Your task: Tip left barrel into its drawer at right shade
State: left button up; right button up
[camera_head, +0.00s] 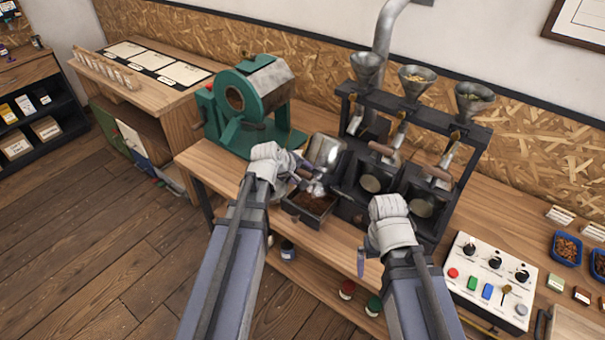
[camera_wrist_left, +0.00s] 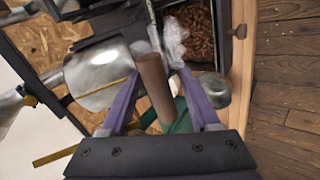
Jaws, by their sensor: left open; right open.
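The left barrel (camera_head: 326,150) is a shiny metal drum in the left bay of the black rack, tilted. It also shows in the left wrist view (camera_wrist_left: 95,75). Its drawer (camera_head: 325,211) is pulled out below it and holds brown beans (camera_wrist_left: 196,18). My left gripper (camera_head: 306,171) is open beside the barrel. In the left wrist view its purple fingers (camera_wrist_left: 158,78) stand on either side of a wooden handle (camera_wrist_left: 154,88), and I cannot tell whether they touch it. My right gripper (camera_head: 362,262) is open and empty, in front of the rack's right part.
Two more barrels (camera_head: 370,183) (camera_head: 421,209) sit in the bays to the right, under funnels (camera_head: 413,78). A green roaster (camera_head: 245,110) stands at left. A control panel (camera_head: 490,281) and blue bean trays (camera_head: 567,248) are at right. Jars stand below the bench.

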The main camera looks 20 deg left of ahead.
pick_arm(q)
jog(key=p+v, duration=0.5)
jog(key=v, duration=0.2)
jog(key=shift+s+r+p, duration=0.2)
jog(key=shift+r+p, duration=0.15)
jog(key=shift+p, duration=0.05)
dwell(1.8)
